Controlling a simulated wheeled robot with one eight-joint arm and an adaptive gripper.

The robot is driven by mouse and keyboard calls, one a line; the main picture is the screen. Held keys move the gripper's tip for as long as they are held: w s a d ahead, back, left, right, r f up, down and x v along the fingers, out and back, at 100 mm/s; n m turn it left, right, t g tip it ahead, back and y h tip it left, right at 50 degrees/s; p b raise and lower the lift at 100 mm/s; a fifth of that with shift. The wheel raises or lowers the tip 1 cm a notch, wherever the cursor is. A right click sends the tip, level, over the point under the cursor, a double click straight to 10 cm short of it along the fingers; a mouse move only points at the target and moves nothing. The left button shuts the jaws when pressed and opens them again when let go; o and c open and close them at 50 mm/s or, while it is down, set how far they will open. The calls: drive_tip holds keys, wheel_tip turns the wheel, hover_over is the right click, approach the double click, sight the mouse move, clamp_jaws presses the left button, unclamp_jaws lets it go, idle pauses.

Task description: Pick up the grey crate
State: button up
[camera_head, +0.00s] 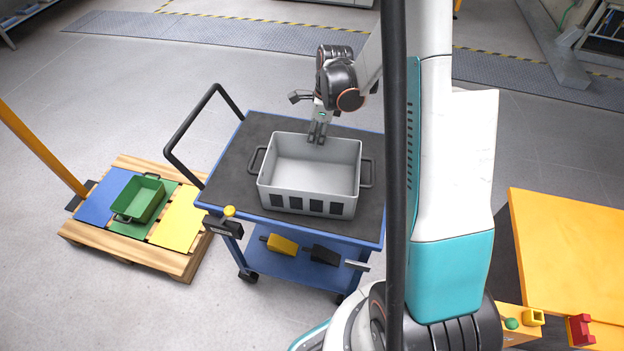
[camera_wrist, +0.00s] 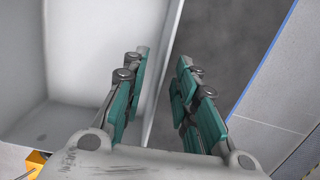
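The grey crate (camera_head: 308,177) stands upright and empty on the dark top of a blue cart (camera_head: 232,168). It has a dark handle at each short side and dark square openings in its near wall. My gripper (camera_head: 318,140) points down at the far wall of the crate. In the wrist view, my gripper (camera_wrist: 160,85) is open, its teal-padded fingers apart. The crate's wall (camera_wrist: 162,75) runs between the fingers, with the crate's inside on the left and the dark cart top on the right. I cannot tell whether either finger touches the wall.
The cart's black push handle (camera_head: 186,135) rises at its left. Yellow and black items lie on its lower shelf. A wooden pallet (camera_head: 125,255) with a green crate (camera_head: 139,199) lies left. An orange table (camera_head: 570,255) stands right. The floor behind is clear.

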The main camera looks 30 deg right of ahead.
drive_tip(key=f, duration=0.1)
drive_tip(key=f+b, duration=0.1)
drive_tip(key=f, duration=0.1)
drive_tip(key=f+b, duration=0.1)
drive_tip(key=f, duration=0.1)
drive_tip(key=shift+w+a, duration=0.2)
drive_tip(key=shift+w, duration=0.05)
clamp_jaws()
drive_tip(key=shift+r, duration=0.1)
